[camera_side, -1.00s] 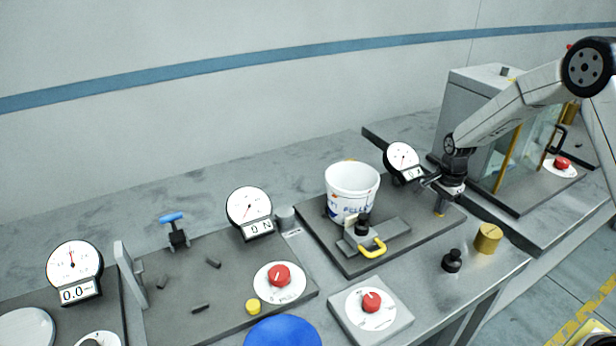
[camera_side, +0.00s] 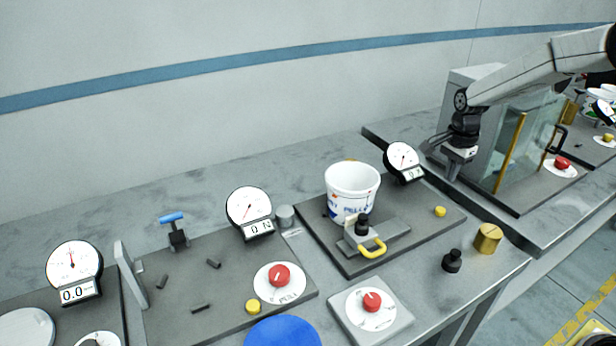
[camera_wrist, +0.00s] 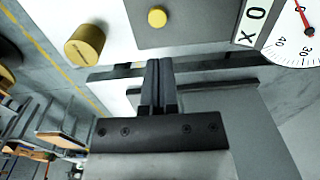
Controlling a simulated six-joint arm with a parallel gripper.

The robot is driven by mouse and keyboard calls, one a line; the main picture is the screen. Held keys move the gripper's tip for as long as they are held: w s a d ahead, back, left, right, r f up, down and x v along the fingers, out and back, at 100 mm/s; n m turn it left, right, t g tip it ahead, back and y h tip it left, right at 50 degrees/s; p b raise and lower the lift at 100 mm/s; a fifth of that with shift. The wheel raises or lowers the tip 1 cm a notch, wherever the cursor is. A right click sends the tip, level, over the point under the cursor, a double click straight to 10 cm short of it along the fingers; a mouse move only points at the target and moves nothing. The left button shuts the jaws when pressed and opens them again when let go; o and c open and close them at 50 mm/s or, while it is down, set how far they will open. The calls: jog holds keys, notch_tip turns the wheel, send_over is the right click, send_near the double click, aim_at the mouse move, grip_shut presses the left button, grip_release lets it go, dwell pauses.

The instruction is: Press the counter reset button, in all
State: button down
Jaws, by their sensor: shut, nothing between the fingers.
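A small round yellow button (camera_side: 440,211) sits on the dark plate with the white tub, below a dial gauge (camera_side: 402,160). The button also shows in the wrist view (camera_wrist: 157,17), at the top, beyond my fingertips. My gripper (camera_side: 452,176) is above and behind the button in the side view, clear of it. In the wrist view my gripper's fingers (camera_wrist: 158,64) are together with nothing between them. The gauge's small display shows in the wrist view (camera_wrist: 253,22), turned and partly cut off. No label on the button is legible.
A white tub (camera_side: 352,190) and a yellow-handled clamp (camera_side: 373,248) stand left of the button. A brass cylinder (camera_side: 488,238) and black knob (camera_side: 452,261) stand in front. Another yellow button (camera_side: 253,306) is on the left plate.

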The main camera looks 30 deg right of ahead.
jog(key=shift+r, duration=1.9)
jog(key=s+a+f+n+t, duration=0.1)
jog(key=s+a+f+n, duration=0.1)
jog(key=s+a+n, duration=0.5)
jog(key=s+a+f+n+t, duration=0.1)
jog(key=s+a+f+n, duration=0.2)
jog(key=s+a+n, duration=0.5)
jog(key=s+n, duration=0.2)
jog(key=n, duration=0.1)
jog(key=shift+s+f, duration=0.15)
jog(key=shift+s, duration=0.15)
